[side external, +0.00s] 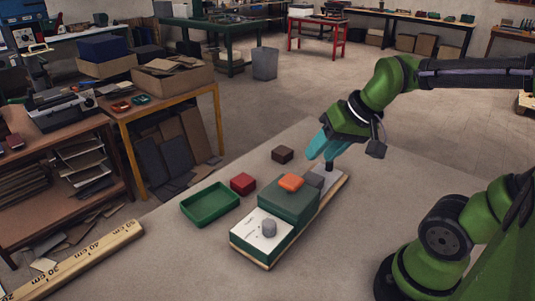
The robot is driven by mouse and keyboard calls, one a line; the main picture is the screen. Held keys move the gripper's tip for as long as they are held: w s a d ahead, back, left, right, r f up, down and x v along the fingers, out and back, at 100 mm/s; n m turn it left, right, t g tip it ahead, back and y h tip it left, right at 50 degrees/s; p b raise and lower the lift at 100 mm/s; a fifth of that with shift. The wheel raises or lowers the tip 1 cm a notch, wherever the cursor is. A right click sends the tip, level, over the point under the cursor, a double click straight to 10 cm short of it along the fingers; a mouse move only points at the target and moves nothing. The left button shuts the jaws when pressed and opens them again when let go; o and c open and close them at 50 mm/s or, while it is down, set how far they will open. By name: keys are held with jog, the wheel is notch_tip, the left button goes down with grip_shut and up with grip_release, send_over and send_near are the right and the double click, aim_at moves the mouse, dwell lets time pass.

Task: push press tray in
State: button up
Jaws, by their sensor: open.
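The press (290,205) is a long green block on a pale wooden base, with an orange piece (290,182) on top. Its near end has a white panel (258,236) with a grey knob (269,227). At its far end is a small grey block (315,180); I cannot tell for sure which part is the press tray.
A green open tray (187,211) lies left of the press, with a dark red box (243,183) and a dark brown box (282,154) near it. A wooden ruler (85,262) lies at the lower left. The table right of the press is clear.

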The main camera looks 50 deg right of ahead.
jog(key=w+d+m+g, duration=0.1)
jog(key=w+d, duration=0.1)
jog(key=d, duration=0.3)
jog(key=w+d+f+m+g, duration=0.1)
jog(key=w+d+m, duration=0.1)
jog(key=d, duration=0.2)
jog(key=w+d+f+m+g, duration=0.1)
jog(key=w+d+m, duration=0.1)
jog(key=d, duration=0.3)
jog(key=shift+w+d+f, duration=0.15)
jog(key=shift+w+d, duration=0.2)
grip_shut()
jog(key=shift+w+d+f+m+g+y, duration=0.15)
jog(key=shift+d+f+m+g+y, duration=0.3)
jog(key=shift+d+f+m, duration=1.75)
jog(key=shift+w+d+r+m+g+y, duration=0.25)
jog(key=shift+d+m+y, duration=0.4)
jog(key=shift+d, duration=3.5)
jog(key=shift+w+d+f+m+g+y, duration=0.1)
jog(key=shift+d+f+m+g+y, duration=0.35)
jog(key=shift+d+f+m, duration=1.75)
jog(key=shift+n, duration=0.75)
jog(key=x, duration=0.6)
jog(key=shift+w+d+f, duration=0.15)
jog(key=shift+f, duration=0.3)
jog(key=a, duration=0.2)
jog(key=shift+w+a+r, duration=0.15)
jog(key=shift+a, duration=0.1)
jog(key=shift+w+a, duration=0.1)
jog(key=shift+a, duration=0.4)
